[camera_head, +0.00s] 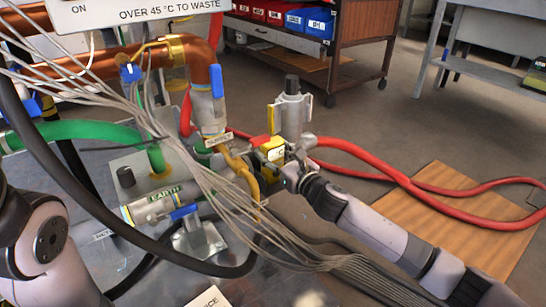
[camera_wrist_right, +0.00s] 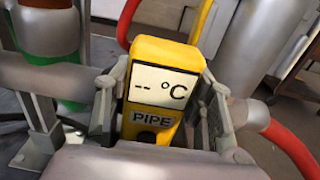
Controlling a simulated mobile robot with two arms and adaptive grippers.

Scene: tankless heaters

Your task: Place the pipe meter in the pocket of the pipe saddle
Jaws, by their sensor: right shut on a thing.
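The yellow pipe meter (camera_head: 272,150) is held upright in my right gripper (camera_head: 288,172). In the right wrist view the meter (camera_wrist_right: 163,85) shows a white display reading "-- °C" and a PIPE label. The fingers of the gripper (camera_wrist_right: 160,112) are closed on its two sides. I cannot pick out the pipe saddle for certain; a yellow collar (camera_head: 177,50) sits around the copper pipe at the upper left. No pocket is clearly visible. My left gripper is out of view; only part of that arm shows at the lower left.
A grey cylindrical fitting (camera_head: 292,113) stands close behind the meter. Several pale cables (camera_head: 225,195) and a black hose (camera_head: 75,195) cross the front of the pipework. Red hoses (camera_head: 400,180) lie to the right, over a wooden board (camera_head: 450,215). A tool cart (camera_head: 335,50) stands behind.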

